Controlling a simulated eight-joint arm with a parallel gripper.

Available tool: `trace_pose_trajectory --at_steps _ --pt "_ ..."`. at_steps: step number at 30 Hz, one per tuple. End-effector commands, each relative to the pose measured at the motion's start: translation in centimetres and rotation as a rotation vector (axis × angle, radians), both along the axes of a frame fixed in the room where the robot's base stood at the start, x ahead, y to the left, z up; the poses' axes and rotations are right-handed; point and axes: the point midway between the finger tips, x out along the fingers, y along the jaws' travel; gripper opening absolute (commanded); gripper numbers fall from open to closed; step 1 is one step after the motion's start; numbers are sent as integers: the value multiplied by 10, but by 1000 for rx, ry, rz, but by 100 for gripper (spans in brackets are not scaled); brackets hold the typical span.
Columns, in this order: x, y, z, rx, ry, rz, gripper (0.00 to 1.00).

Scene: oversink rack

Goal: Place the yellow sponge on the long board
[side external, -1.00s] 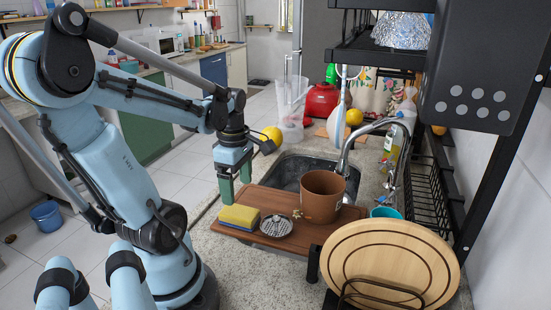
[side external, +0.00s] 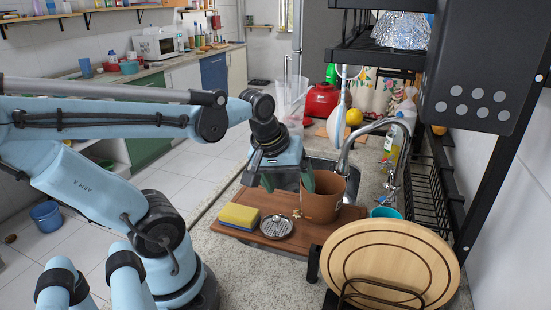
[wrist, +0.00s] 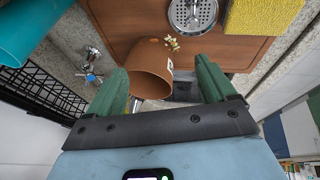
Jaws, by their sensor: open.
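The yellow sponge (side external: 239,216), with a blue layer underneath, lies on the near left end of the brown wooden long board (side external: 296,237). In the wrist view, the sponge (wrist: 262,14) is at the top right on the board (wrist: 135,18). My gripper (side external: 288,184) is open, behind and left of the brown pot (side external: 323,200), away from the sponge. In the wrist view, the pot (wrist: 150,62) shows between the two green fingers of my gripper (wrist: 160,80). I cannot tell whether a finger touches its rim.
A round metal strainer (side external: 277,227) sits on the board between sponge and pot. The faucet (side external: 352,150) rises behind the pot. A teal cup (side external: 384,213) stands right of the board, and a round wooden board (side external: 390,262) leans in front. Counter left of the board is clear.

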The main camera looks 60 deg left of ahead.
Motion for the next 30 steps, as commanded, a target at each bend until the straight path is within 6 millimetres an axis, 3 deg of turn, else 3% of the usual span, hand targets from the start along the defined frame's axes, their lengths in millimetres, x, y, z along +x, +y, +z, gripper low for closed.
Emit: trace_pose_trajectory --at_steps 3,9,14,30 --pt "13 -34 0 132 -78 -368 84" --pt "23 -68 3 289 -166 -726 84" --pt "25 -74 4 325 -184 -798 84" --pt "25 -73 4 324 -183 -793 84"
